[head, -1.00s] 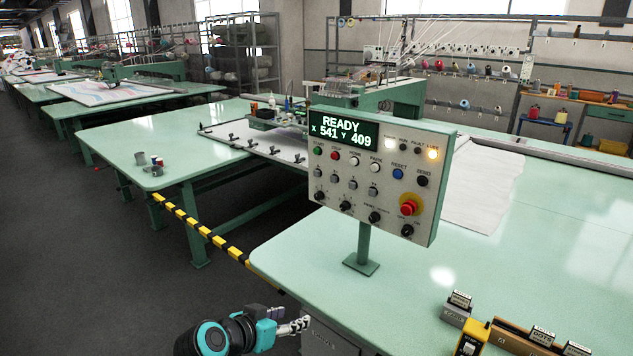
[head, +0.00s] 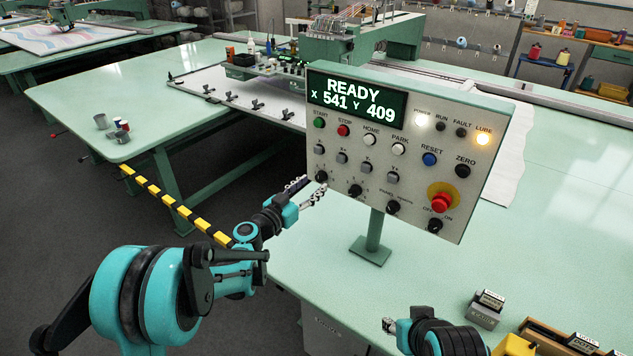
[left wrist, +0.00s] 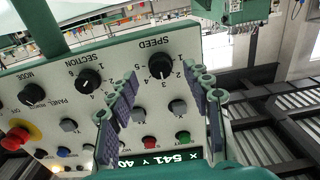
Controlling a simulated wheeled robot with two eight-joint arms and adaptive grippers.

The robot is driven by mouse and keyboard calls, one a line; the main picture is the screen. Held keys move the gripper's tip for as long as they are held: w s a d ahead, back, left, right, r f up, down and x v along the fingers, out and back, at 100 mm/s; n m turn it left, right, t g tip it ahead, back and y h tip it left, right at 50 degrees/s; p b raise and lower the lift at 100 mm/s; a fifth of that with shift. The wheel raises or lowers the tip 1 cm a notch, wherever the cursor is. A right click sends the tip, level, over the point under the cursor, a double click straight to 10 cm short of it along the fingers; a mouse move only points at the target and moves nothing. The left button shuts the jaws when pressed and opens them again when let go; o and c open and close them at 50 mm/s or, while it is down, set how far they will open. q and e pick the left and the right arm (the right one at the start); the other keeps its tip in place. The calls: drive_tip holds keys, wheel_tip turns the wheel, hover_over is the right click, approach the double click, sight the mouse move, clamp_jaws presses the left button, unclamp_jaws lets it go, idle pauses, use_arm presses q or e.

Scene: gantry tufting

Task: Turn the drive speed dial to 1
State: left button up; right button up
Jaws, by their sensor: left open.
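The drive speed dial (head: 321,176) is the black knob at the lower left of the grey control panel (head: 470,125). In the left wrist view the panel appears upside down, and this dial (left wrist: 160,65) sits beside the word SPEED and a ring of numbers. I cannot surely read its setting. My left gripper (head: 306,190) is open, its fingers pointing at the panel just in front of the speed dial. In the left wrist view its fingers (left wrist: 160,85) stand apart to either side below the dial, with no clear contact. My right gripper (head: 389,326) shows only partly at the bottom.
The section dial (head: 355,190) is close beside the speed dial, with grey buttons above. The red emergency stop (head: 440,202) is at the panel's right. A post (head: 374,232) holds the panel above the green table (head: 560,240).

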sight(318, 180)
use_arm(q)
drive_tip(key=x, duration=0.2)
drive_tip(key=shift+w+d+f, duration=0.1)
drive_tip(key=shift+w, duration=0.15)
drive_tip(key=shift+w+d, duration=0.25)
drive_tip(key=shift+w, duration=0.05)
clamp_jaws()
